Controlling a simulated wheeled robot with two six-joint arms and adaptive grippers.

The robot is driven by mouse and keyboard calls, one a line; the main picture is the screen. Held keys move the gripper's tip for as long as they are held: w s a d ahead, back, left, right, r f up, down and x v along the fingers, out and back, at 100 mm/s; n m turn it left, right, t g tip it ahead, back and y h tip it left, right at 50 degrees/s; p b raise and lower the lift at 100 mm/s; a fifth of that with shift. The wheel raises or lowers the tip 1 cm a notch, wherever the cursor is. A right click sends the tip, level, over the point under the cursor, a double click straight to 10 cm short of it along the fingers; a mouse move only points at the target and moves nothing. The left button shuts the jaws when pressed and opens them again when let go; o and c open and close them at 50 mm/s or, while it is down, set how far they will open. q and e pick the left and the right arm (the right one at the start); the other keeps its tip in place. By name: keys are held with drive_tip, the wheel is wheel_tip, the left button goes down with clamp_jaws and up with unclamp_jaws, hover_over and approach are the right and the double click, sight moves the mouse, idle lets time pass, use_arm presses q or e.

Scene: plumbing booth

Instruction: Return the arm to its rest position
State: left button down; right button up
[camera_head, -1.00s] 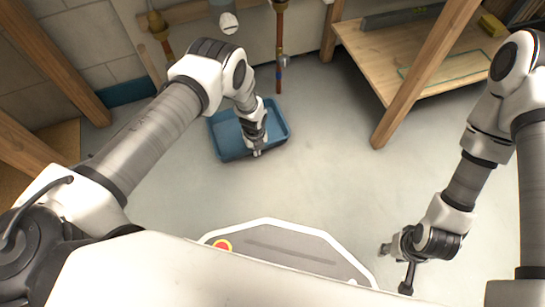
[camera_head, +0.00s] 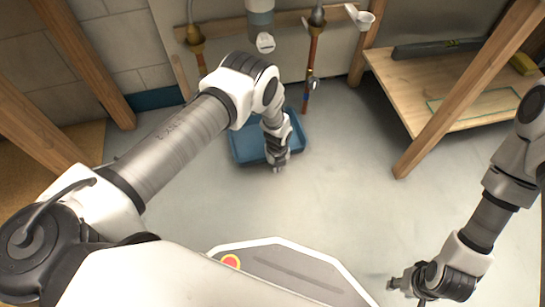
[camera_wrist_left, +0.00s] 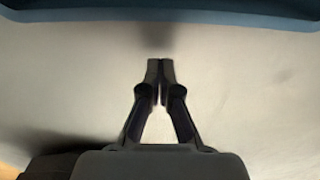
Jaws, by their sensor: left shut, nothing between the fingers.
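My left arm reaches out over the floor from the left in the head view. Its gripper (camera_head: 279,168) points down at the near edge of a blue tray (camera_head: 240,150) and covers part of it. In the left wrist view, the two dark fingers (camera_wrist_left: 160,64) are shut together with nothing between them. Pale floor lies beyond the fingertips, and the tray's blue rim (camera_wrist_left: 240,18) crosses the top. My right gripper (camera_head: 394,285) hangs low at the bottom right of the head view, over the floor. Its fingers are too small and partly cut off to judge.
Pipes (camera_head: 310,75) and a white fitting (camera_head: 265,43) are at the back wall. The middle floor is clear.

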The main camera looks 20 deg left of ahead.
use_arm(q)
wheel_tip(320, 180, up, 9)
drive_tip(key=p, duration=0.3)
drive_tip(key=shift+w, duration=0.3)
use_arm(e)
wheel_tip(320, 180, up, 5)
drive_tip(key=shift+w, duration=0.1)
